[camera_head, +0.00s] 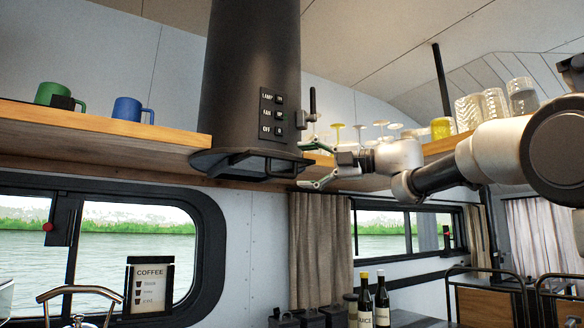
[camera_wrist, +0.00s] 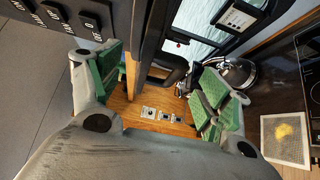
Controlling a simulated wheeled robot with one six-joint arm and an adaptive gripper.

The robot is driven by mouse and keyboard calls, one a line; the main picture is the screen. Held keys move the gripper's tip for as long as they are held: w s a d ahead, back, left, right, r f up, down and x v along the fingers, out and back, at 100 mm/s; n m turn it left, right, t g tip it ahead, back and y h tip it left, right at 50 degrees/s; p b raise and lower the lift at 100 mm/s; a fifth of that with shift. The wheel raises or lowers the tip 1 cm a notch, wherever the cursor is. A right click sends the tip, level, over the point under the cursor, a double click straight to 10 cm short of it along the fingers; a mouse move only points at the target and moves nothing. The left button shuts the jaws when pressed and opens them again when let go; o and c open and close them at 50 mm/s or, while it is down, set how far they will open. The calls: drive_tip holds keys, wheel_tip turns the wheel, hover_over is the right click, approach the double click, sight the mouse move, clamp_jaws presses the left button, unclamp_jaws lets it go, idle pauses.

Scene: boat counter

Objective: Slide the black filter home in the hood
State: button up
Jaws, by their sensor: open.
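The hood (camera_head: 248,80) is a dark upright cylinder with lamp, fan and off switches on its front. The black filter (camera_head: 262,160) is at the hood's lower end, with a dark bar-like handle on its right side toward my gripper. How far it sits inside is hard to tell. My gripper (camera_head: 316,163) is open just right of the handle, one finger above its level and one below. In the wrist view, the green finger pads of my gripper (camera_wrist: 163,88) are wide apart, with the black handle (camera_wrist: 176,72) showing between and beyond them. Contact is not visible.
A wooden shelf (camera_head: 110,130) beside the hood holds a green mug (camera_head: 55,95) and a blue mug (camera_head: 128,110). Several glasses (camera_head: 470,108) stand on the shelf at right, near my arm. Bottles (camera_head: 382,298) stand below. A mesh panel with a yellow patch (camera_wrist: 286,139) lies lower right.

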drive_tip(key=v, duration=0.7)
drive_tip(key=shift+d, duration=0.1)
